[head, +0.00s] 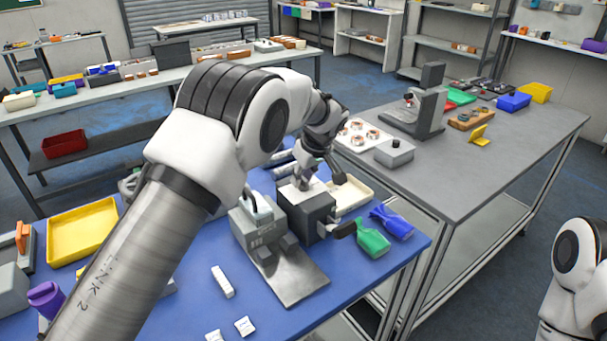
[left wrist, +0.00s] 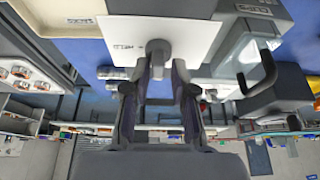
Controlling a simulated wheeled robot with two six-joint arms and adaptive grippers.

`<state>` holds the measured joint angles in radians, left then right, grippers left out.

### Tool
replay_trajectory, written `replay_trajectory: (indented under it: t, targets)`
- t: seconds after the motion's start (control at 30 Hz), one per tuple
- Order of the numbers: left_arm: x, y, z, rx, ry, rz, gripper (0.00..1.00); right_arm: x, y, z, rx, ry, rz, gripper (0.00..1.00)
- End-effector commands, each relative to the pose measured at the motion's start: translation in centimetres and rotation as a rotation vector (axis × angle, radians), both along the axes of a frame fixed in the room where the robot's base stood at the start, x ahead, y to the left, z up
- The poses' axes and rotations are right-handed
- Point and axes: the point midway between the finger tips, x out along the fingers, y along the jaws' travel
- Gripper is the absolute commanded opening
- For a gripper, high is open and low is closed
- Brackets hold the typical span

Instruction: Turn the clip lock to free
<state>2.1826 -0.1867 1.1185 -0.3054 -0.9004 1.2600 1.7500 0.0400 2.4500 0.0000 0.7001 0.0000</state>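A dark grey box with a white top plate (head: 305,190) stands on the blue table. In the left wrist view, a grey knob (left wrist: 158,47) sits on the white plate (left wrist: 200,38); it looks like the clip lock. My left gripper (head: 314,182) points down at the box from above. In the left wrist view its two fingers (left wrist: 159,72) stand apart, one on each side of the knob's stem. I cannot tell whether they touch it. My right gripper is out of view.
A grey device with a sloped plate (head: 290,272) stands left of the box. Green (head: 372,240) and blue (head: 393,221) holders stand to its right, near the table edge. A cream tray (head: 352,195) lies behind. A yellow tray (head: 83,232) is at the left.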

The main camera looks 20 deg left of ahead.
Motion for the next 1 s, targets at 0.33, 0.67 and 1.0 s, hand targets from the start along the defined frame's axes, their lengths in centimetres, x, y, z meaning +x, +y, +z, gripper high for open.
replay_trajectory:
  t: [0.33,0.67,1.0]
  targets:
    - [0.1,0.0,0.1,0.0,-0.005,-0.002,0.38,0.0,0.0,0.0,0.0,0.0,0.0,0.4]
    - [-0.3,-0.8,2.7,0.001,-0.01,-0.004,0.38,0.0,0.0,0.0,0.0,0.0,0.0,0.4]
    - [-2.2,-3.3,10.0,0.0,-0.008,-0.003,0.38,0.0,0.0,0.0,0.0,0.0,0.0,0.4]
